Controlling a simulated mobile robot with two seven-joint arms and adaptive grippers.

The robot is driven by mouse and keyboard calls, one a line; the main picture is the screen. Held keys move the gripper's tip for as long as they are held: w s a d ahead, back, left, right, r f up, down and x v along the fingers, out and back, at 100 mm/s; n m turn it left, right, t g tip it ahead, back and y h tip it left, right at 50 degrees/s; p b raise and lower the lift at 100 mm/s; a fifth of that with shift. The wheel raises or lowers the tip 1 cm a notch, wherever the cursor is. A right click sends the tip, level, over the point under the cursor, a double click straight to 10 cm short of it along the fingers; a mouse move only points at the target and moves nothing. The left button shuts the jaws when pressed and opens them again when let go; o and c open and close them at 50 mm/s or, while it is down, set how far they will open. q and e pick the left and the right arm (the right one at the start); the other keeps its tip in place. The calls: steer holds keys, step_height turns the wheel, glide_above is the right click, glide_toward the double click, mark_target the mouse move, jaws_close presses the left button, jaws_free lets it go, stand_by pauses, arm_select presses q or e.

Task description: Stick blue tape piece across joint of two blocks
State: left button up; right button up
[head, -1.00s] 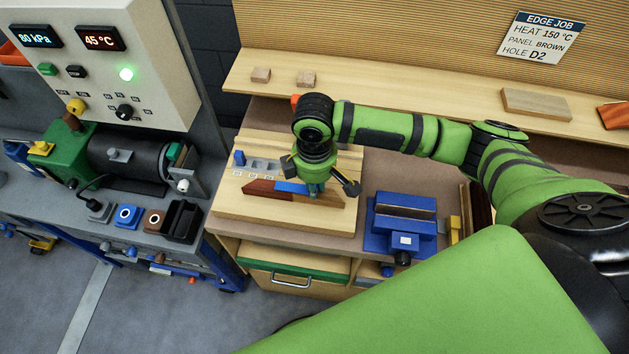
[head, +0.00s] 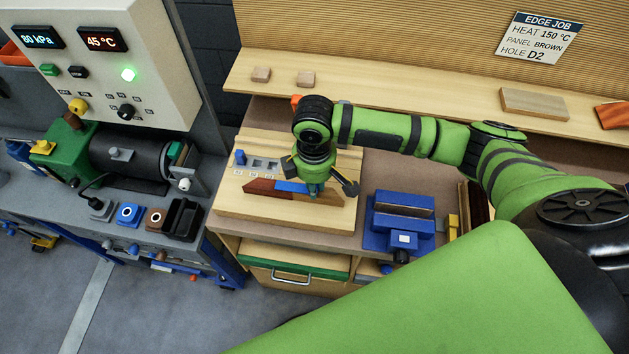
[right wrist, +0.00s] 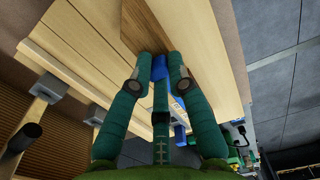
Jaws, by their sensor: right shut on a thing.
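A reddish-brown block (head: 259,187) and a lighter brown block (head: 333,198) lie end to end on the pale wooden board. The blue tape piece (head: 290,186) lies along their upper side where they meet; whether it is pressed flat is hidden by the gripper. My right gripper (head: 314,190) points down at the tape's right end, low over the blocks. My left gripper is not in view.
The pale board (head: 285,217) has a row of square holes with a blue peg (head: 239,158) behind the blocks. A blue clamp-like fixture (head: 400,225) stands to the right. The control panel (head: 100,65) and green machine (head: 75,145) are at left. A shelf (head: 420,115) runs behind.

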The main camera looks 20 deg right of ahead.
steer(key=o, duration=0.8)
step_height(320, 180, up, 12)
stand_by(0.4)
